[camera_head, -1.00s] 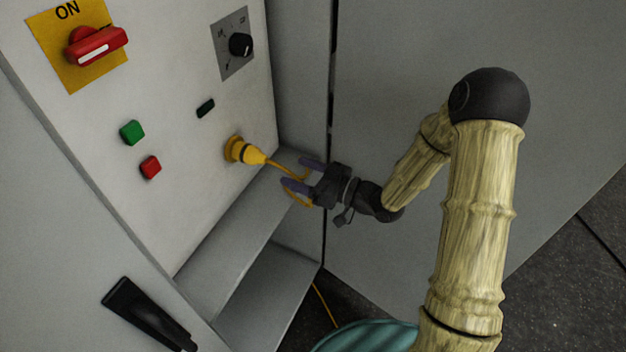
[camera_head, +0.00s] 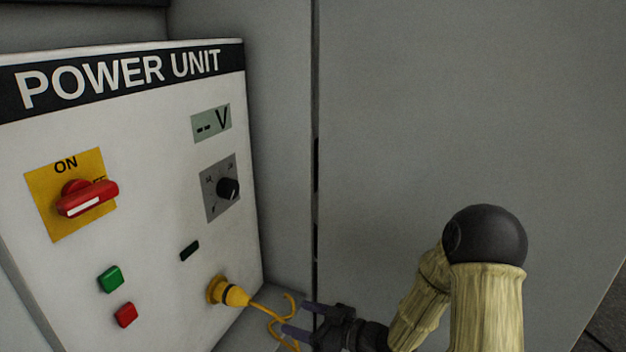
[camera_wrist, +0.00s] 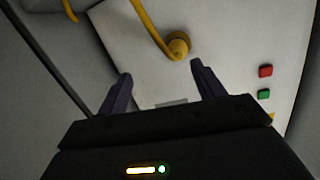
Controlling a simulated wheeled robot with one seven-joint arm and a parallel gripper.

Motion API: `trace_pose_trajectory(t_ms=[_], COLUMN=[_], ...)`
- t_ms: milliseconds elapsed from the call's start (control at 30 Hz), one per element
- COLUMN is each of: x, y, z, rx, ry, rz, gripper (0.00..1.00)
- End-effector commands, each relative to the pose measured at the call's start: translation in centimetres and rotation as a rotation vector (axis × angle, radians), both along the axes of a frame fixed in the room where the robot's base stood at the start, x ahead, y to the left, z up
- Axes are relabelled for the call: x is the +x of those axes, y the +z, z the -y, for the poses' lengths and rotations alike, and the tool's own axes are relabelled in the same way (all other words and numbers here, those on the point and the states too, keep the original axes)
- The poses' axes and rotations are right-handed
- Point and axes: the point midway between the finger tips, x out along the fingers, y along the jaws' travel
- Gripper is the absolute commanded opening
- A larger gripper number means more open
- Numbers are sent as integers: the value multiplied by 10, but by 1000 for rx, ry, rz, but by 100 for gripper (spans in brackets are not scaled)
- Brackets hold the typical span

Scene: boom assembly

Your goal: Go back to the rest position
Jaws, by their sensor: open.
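My gripper (camera_head: 303,321) is open and empty, at the lower middle of the head view, just right of the power unit's panel. In the wrist view its two dark fingers (camera_wrist: 158,90) stand apart with nothing between them. A yellow plug (camera_head: 232,294) sits in the round yellow socket on the panel. Its yellow cable (camera_head: 270,311) hangs in a loop close to the fingertips; I cannot tell whether it touches them. The plug also shows in the wrist view (camera_wrist: 178,46), beyond the fingers.
The power unit panel (camera_head: 130,190) carries a red rotary switch (camera_head: 86,198), a green button (camera_head: 110,279), a red button (camera_head: 126,315), a black knob (camera_head: 228,188) and a display (camera_head: 211,123) reading "-- V". A grey wall (camera_head: 470,110) stands to the right.

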Motion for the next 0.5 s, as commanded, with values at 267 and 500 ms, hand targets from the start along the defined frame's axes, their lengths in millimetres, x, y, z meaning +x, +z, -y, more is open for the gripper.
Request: trace_pose_trajectory(t_ms=[267,500], x=[18,-6], y=[-8,2], z=[59,125], rx=[-405,-646], ry=[-292,-555], rz=[-139,-353], gripper=[68,68])
